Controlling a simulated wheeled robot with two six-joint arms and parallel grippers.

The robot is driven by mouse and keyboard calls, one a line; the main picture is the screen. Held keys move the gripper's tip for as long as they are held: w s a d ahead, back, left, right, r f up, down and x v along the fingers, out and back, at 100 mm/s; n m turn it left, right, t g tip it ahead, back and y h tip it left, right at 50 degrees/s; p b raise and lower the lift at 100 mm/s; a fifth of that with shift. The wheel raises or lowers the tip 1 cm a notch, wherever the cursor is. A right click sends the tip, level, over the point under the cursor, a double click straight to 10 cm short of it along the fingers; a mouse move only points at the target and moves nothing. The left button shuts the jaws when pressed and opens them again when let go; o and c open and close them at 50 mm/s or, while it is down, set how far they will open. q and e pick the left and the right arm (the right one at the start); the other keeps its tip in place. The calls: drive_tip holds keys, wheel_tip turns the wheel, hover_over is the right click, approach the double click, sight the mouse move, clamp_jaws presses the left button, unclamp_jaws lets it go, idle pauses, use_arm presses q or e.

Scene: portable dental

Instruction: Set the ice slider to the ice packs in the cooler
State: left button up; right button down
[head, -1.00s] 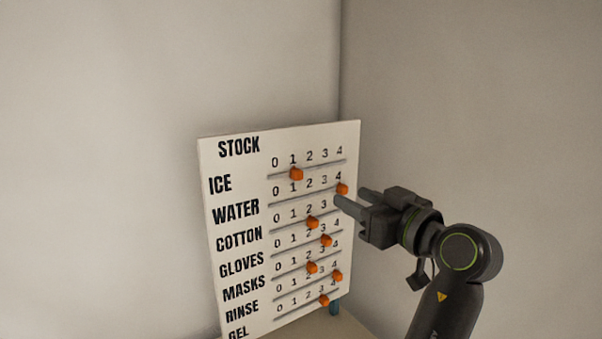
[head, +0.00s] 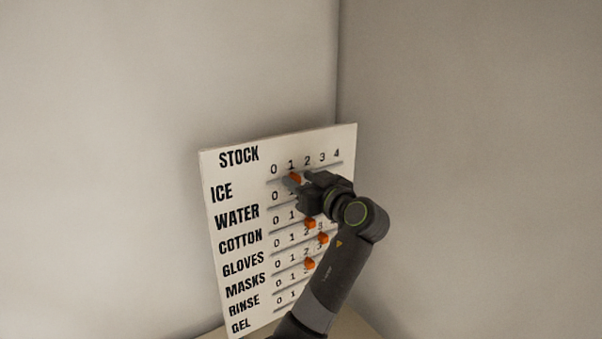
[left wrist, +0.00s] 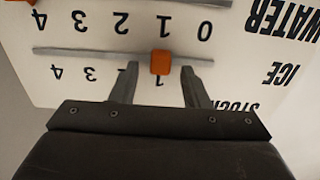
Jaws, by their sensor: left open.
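The white stock board (head: 215,171) leans in the corner, with a row of numbers 0 to 4 and an orange knob on a slot for each item. The ice slider knob (head: 295,178) is at 1 on the top row. My left gripper (head: 299,178) is open at this knob. In the left wrist view, which shows the board upside down, the orange ice knob (left wrist: 161,62) lies between the two spread fingertips (left wrist: 160,72), with a gap on each side. The cooler and the ice packs are in neither view. My right gripper is not in view.
Below, the cotton knob (head: 310,224), gloves knob (head: 323,239) and masks knob (head: 309,264) show. My left arm hides the right part of the lower rows. The water knob (left wrist: 20,2) shows at the wrist view's edge. Bare walls stand behind and to the right.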

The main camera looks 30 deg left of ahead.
use_arm(q)
drive_tip(key=shift+w+a, duration=0.1)
drive_tip(key=shift+a, duration=0.15)
drive_tip(key=c, duration=0.9)
clamp_jaws()
